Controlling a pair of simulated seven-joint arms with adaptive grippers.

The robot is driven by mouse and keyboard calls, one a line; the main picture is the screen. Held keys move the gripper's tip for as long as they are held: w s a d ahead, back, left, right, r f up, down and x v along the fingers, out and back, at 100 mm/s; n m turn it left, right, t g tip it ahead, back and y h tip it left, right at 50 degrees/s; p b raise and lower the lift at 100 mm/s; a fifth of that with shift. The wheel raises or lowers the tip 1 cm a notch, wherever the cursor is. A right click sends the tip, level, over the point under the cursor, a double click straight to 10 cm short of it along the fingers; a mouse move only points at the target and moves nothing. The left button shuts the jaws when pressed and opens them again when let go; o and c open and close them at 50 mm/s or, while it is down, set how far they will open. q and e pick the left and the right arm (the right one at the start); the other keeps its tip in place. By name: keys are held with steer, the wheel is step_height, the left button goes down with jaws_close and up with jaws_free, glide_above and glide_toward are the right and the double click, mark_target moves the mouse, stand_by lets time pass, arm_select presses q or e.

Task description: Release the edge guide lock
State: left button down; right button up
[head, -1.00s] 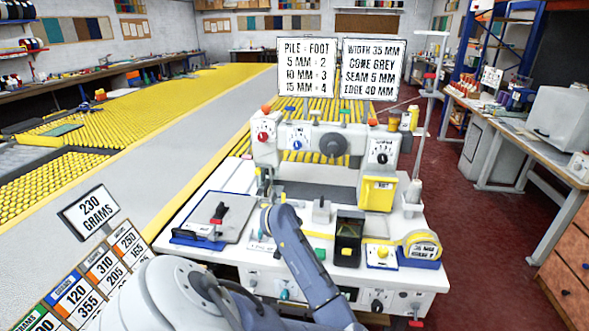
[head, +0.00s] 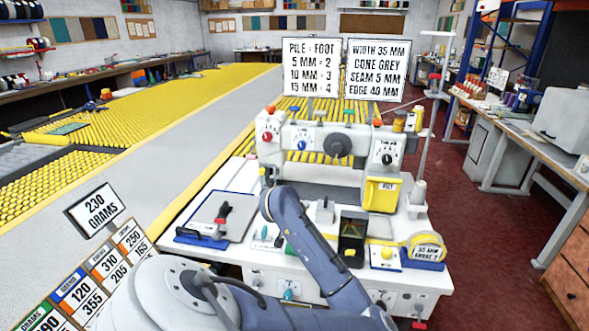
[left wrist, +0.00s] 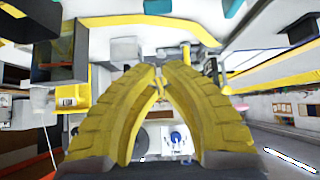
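The white binding machine (head: 335,165) stands on a white bench, with red, blue and black dials on its front. I cannot tell for certain which part is the edge guide lock. A clamp with a black and red handle (head: 223,212) stands on a grey plate (head: 207,222) left of my arm. Small green and teal levers show on the bench front beside my arm. My left gripper (left wrist: 159,77) shows in the left wrist view as two yellow fingers, tips together, with nothing clearly held. In the head view it is hidden. My right gripper is out of view.
A yellow bin (head: 381,194), a dark open box (head: 352,238), a yellow button (head: 386,254) and a yellow tape measure (head: 426,246) are on the machine's right side. Number cards (head: 100,270) stand at lower left. The grey walkway on the left is clear.

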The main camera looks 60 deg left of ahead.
arm_select(q)
steer(key=shift+v, duration=1.35)
steer(key=shift+s+f, duration=0.1)
